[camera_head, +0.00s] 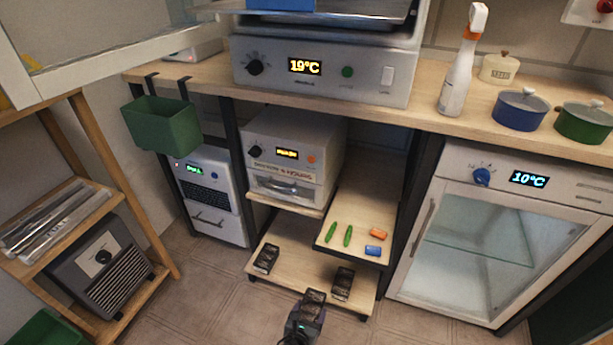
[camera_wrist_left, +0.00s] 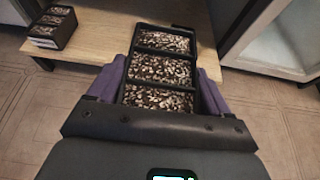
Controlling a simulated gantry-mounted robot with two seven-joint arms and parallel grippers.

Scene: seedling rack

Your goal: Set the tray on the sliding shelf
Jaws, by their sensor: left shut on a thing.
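My left gripper (camera_head: 303,325) is shut on a black seedling tray (camera_head: 311,302) with a row of three soil-filled cells. The held tray fills the middle of the left wrist view (camera_wrist_left: 160,70), between the purple-grey fingers. It appears in front of the low wooden shelf (camera_head: 305,268), its far end overlapping the shelf's front edge in view; I cannot tell the height gap. Two similar dark trays rest on this shelf, one at left (camera_head: 266,258) and one at right (camera_head: 343,283). The left one also shows in the left wrist view (camera_wrist_left: 52,27). My right gripper is not in view.
A glass-door cabinet (camera_head: 480,240) stands at right. Bare shelf shows between the two resting trays.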

